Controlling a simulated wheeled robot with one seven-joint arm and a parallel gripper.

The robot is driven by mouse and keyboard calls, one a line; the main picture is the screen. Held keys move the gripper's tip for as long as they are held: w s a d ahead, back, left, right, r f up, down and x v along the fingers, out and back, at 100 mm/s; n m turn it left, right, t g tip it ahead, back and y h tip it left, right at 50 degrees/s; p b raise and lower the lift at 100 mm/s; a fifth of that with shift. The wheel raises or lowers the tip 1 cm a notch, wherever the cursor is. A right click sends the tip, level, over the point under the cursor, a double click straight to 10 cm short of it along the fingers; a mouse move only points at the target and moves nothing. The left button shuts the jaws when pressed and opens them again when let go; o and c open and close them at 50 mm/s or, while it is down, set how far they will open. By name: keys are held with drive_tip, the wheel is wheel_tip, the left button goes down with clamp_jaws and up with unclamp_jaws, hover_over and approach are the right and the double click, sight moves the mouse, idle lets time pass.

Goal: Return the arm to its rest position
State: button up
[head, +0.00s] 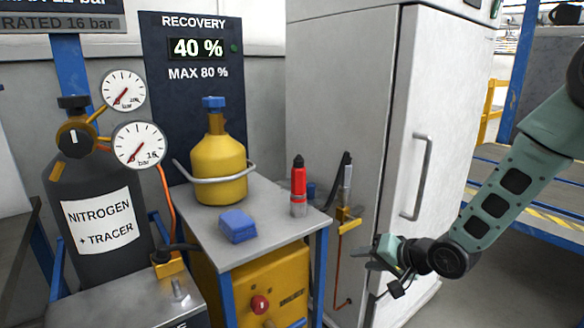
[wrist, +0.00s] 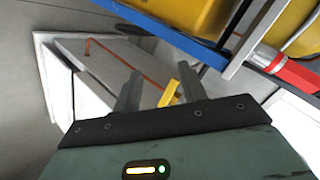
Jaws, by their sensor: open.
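My arm (head: 505,190) reaches in from the right edge of the head view. My gripper (head: 372,258) is at its end, in front of the lower part of the grey cabinet and to the right of the small table. In the wrist view the two fingers of my gripper (wrist: 160,92) stand apart with nothing between them. A yellow fitting (wrist: 182,85) shows beyond the right finger, and I cannot tell how far off it is. In the head view a yellow fitting (head: 346,222) sits on the copper line above and left of my gripper.
The table (head: 190,225) holds a yellow cylinder (head: 218,165), a blue block (head: 238,226) and a red bottle (head: 298,188). The cabinet (head: 425,130) has a vertical handle (head: 418,178). A black nitrogen cylinder (head: 85,190) with gauges stands left. Floor is clear at lower right.

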drive_tip(key=s+a+r+n+g+h, duration=0.1)
drive_tip(key=s+r+n+g+h, duration=0.2)
drive_tip(key=s, duration=0.8)
drive_tip(key=s+a+r+n+g+h, duration=0.15)
drive_tip(key=s+r+n, duration=0.25)
drive_tip(key=s, duration=0.7)
drive_tip(key=s+a+r+n+g+h, duration=0.2)
drive_tip(key=s+r+n+g, duration=0.15)
drive_tip(key=s, duration=0.75)
wheel_tip(320, 180, up, 17)
drive_tip(key=p, duration=1.7)
drive_tip(key=shift+s+d, duration=0.2)
drive_tip(key=shift+s, duration=0.2)
drive_tip(key=shift+f+n, duration=0.1)
drive_tip(key=shift+n, duration=0.15)
